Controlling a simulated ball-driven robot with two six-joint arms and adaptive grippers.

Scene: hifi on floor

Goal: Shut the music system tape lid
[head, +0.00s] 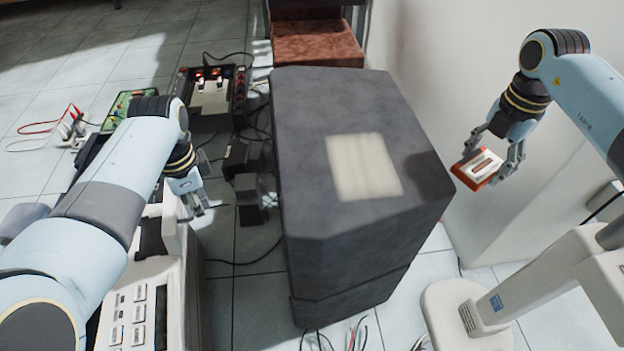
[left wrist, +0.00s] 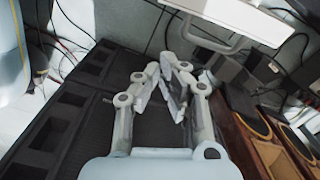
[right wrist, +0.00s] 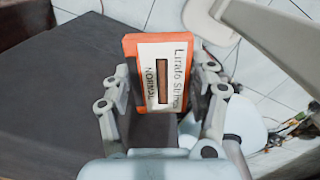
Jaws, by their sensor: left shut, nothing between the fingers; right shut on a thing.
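My right gripper (head: 490,165) is shut on an orange and white cassette (head: 478,168) and holds it in the air to the right of a dark cabinet. The right wrist view shows the cassette (right wrist: 160,75) upright between the fingers, its label reading "NORMAL". My left gripper (head: 192,195) is shut and empty, beside a white device with buttons (head: 140,310) at the lower left. In the left wrist view its fingers (left wrist: 175,85) are together over a dark ribbed surface, below a pale panel (left wrist: 235,18). I cannot clearly make out the tape lid; my left arm hides part of this area.
The tall dark cabinet (head: 350,110) stands between my grippers, with a pale patch on top. A box with red lights (head: 210,95), cables and small dark blocks (head: 248,200) lie on the tiled floor. A wall (head: 450,80) is at the right.

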